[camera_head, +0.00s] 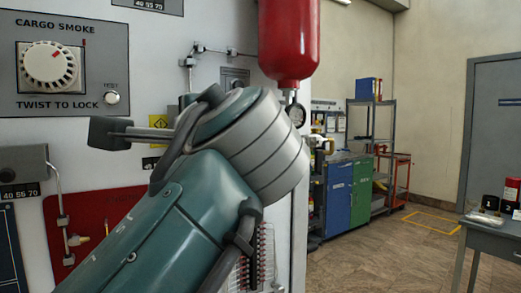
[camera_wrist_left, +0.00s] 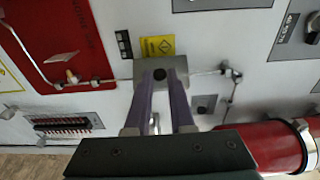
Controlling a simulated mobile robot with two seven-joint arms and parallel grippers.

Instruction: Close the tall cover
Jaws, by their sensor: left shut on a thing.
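My left arm crosses the head view from below. Its gripper (camera_head: 122,133) reaches left across the panel, partly hidden behind the wrist. The fingers are shut on a block (camera_head: 108,133), dark in this view. In the left wrist view the gripper (camera_wrist_left: 160,80) closes on the same block (camera_wrist_left: 140,68), which looks grey with a dark round spot. I cannot tell whether this block is part of the tall cover; no cover shows clearly as such. My right gripper is not in view.
The white panel carries the cargo smoke knob (camera_head: 48,64), a yellow warning label (camera_head: 158,122) and a red plate (camera_head: 90,215) with piping. A red bottle (camera_head: 288,40) hangs close above my wrist. The floor (camera_head: 375,250) to the right is open, with a table (camera_head: 485,235) beyond.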

